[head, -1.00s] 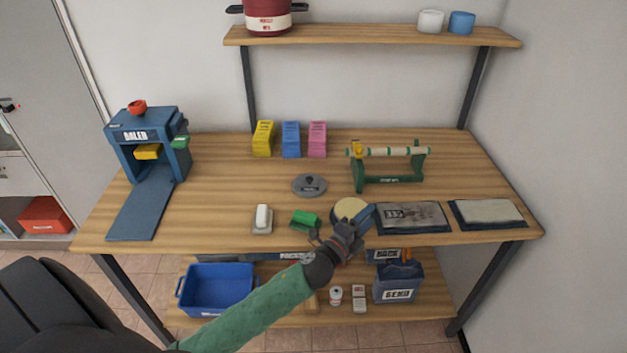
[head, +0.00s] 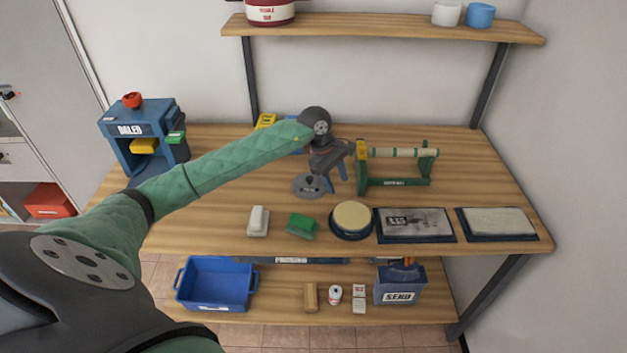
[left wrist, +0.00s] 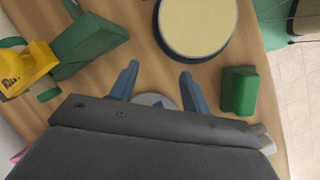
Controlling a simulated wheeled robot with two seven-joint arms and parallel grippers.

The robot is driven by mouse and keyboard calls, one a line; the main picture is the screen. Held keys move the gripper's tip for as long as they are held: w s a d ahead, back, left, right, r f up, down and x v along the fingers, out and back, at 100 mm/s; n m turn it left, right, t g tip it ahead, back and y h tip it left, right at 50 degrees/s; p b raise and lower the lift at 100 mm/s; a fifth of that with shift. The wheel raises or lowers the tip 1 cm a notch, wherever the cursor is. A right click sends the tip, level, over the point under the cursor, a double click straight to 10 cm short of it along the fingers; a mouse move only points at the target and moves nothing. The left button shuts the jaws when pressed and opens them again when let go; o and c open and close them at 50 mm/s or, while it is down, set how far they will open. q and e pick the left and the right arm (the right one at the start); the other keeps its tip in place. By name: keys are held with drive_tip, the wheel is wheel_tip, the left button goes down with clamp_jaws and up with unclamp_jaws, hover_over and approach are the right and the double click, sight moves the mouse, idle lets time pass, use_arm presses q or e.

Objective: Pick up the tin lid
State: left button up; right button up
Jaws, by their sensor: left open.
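The tin lid is a grey round disc with a dark knob (head: 308,187), lying flat on the wooden table near the middle. My left gripper (head: 337,181) is open, with its blue fingers pointing down just right of the lid in the head view. It looks empty; I cannot tell how high it is above the table. In the left wrist view, part of the lid (left wrist: 152,99) shows between the open fingers (left wrist: 159,72), and the gripper body hides the rest. My right gripper is out of view.
A round cream-topped pad (head: 352,217), a green block (head: 301,225) and a white-topped block (head: 258,221) lie in front. A green stand with a roller (head: 395,181) is close on the right. Yellow and blue boxes behind are partly hidden by my arm.

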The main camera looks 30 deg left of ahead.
sight(309, 178)
use_arm(q)
drive_tip(key=a+r+y, duration=0.1)
drive_tip(key=a, duration=0.2)
drive_tip(key=w+a+y, duration=0.1)
drive_tip(key=a, duration=0.2)
drive_tip(key=a+r+y, duration=0.1)
drive_tip(key=a, duration=0.2)
drive_tip(key=shift+w+r+g, duration=0.25)
drive_tip(key=shift+r+g, duration=0.05)
drive_tip(key=shift+r, duration=0.05)
drive_tip(key=shift+a+m+y, duration=0.3)
drive_tip(key=shift+a+y, duration=0.1)
drive_tip(key=shift+a+f+p, duration=0.1)
drive_tip(key=shift+f+p, duration=0.65)
drive_tip(key=shift+f, duration=0.4)
wheel_tip(309, 178, down, 4)
drive_tip(key=p, duration=0.3)
drive_tip(key=shift+w+a+f, duration=0.1)
drive_tip(key=shift+w+a, duration=0.05)
drive_tip(key=shift+f, duration=0.45)
clamp_jaws()
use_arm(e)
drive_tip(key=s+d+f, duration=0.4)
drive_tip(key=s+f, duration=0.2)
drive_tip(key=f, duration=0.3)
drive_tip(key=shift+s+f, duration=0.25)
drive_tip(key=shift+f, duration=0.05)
